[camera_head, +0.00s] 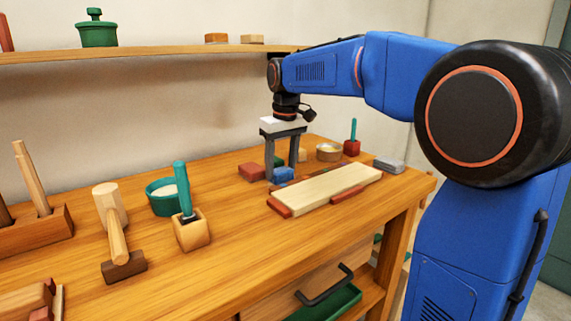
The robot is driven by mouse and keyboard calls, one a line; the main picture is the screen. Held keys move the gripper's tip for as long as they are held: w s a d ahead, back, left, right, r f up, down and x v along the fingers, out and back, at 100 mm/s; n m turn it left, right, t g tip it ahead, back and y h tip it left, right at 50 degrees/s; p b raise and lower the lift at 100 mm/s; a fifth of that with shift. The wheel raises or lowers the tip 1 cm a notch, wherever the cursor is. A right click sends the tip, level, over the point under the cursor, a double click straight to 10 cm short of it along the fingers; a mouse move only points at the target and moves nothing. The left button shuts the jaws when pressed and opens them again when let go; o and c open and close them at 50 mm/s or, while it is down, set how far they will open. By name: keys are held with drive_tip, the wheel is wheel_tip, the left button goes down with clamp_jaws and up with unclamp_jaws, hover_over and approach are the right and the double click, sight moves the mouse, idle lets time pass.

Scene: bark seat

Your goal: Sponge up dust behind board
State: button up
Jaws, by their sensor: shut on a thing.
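The pale wooden board (330,186) lies near the right end of the bench, resting on reddish blocks along its front edge. My gripper (281,174) points down just behind the board's left end. Its grey fingers are shut on a small blue block (285,174), which looks like the sponge and sits low, at or near the bench top. One finger partly hides it. Small dark reddish bits (316,168) show along the board's back edge. I cannot tell whether they are dust, and the board hides part of the strip behind it.
A red block (251,172) lies left of my gripper. A round tan dish (328,152), a red block with a teal handle (351,147) and a grey block (389,165) stand behind the board. A mallet (118,235) and teal bowl (162,196) stand left. A shelf (150,54) hangs above.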

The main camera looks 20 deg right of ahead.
drive_tip(key=shift+s+a, duration=0.2)
drive_tip(key=shift+a, duration=0.3)
drive_tip(key=shift+s+a, duration=0.15)
drive_tip(key=shift+a, duration=0.3)
drive_tip(key=shift+d, duration=0.15)
drive_tip(key=shift+w+d, duration=0.25)
drive_tip(key=shift+d, duration=0.5)
drive_tip(key=shift+w+d, duration=0.3)
drive_tip(key=shift+d, duration=0.45)
drive_tip(key=shift+w+d, duration=0.25)
drive_tip(key=shift+d, duration=0.5)
drive_tip(key=shift+s+a+f, duration=0.1)
drive_tip(key=shift+s+a, duration=0.15)
drive_tip(key=shift+a, duration=0.55)
drive_tip(key=shift+s+a, duration=0.3)
drive_tip(key=shift+a, duration=0.5)
drive_tip(key=shift+s+a+f, duration=0.1)
drive_tip(key=shift+s+a, duration=0.15)
drive_tip(key=shift+a, duration=0.55)
drive_tip(key=shift+d, duration=0.15)
